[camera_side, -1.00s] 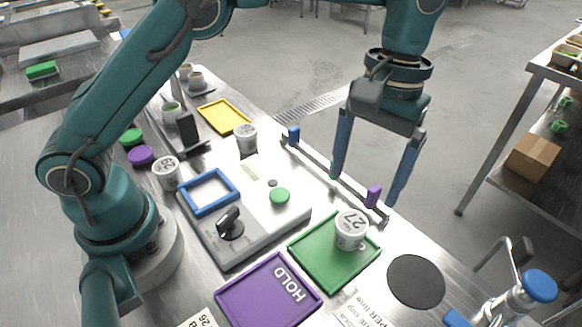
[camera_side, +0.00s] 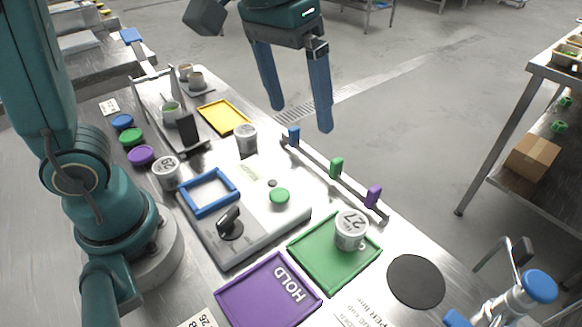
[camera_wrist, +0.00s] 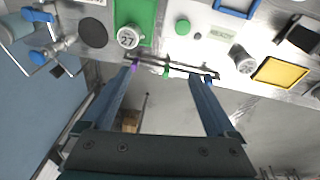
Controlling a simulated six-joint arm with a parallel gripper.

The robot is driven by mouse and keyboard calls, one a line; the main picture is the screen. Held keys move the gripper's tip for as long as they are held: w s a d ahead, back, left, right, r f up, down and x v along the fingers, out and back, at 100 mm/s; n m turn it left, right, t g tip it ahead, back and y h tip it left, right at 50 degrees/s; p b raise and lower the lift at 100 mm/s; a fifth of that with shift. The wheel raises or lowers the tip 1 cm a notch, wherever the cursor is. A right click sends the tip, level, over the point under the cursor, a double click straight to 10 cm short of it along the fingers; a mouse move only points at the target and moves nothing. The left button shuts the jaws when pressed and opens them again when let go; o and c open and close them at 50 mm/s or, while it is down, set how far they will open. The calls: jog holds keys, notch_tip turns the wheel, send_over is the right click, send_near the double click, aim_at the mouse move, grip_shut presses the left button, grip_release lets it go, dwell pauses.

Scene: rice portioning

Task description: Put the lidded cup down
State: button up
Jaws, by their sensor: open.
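The lidded cup (camera_side: 351,229) is white with a lid marked 27. It stands upright on the green tray (camera_side: 310,250), towards the tray's right side. It also shows in the wrist view (camera_wrist: 128,37), on the edge of the green tray (camera_wrist: 148,14). My gripper (camera_side: 299,119) is open and empty, raised above the back edge of the table and well apart from the cup. In the wrist view its two blue fingers (camera_wrist: 166,78) are spread wide with nothing between them.
A rail with blue, green and purple tabs (camera_side: 336,168) runs along the table edge. A purple HOLD tray (camera_side: 250,303), a scale with a blue frame (camera_side: 187,205), a yellow tray (camera_side: 224,116) and other lidded cups (camera_side: 246,139) surround it. A black disc (camera_side: 416,281) lies right of the green tray.

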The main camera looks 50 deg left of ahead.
jog(key=s+a+f+t, duration=0.1)
jog(key=s+a+f, duration=0.1)
jog(key=s+a, duration=0.1)
jog(key=s+a+f+m+t, duration=0.1)
jog(key=s+a+f+t, duration=0.1)
jog(key=s, duration=0.4)
jog(key=shift+a+f+y, duration=0.35)
jog(key=shift+a+y, duration=0.05)
dwell(0.6)
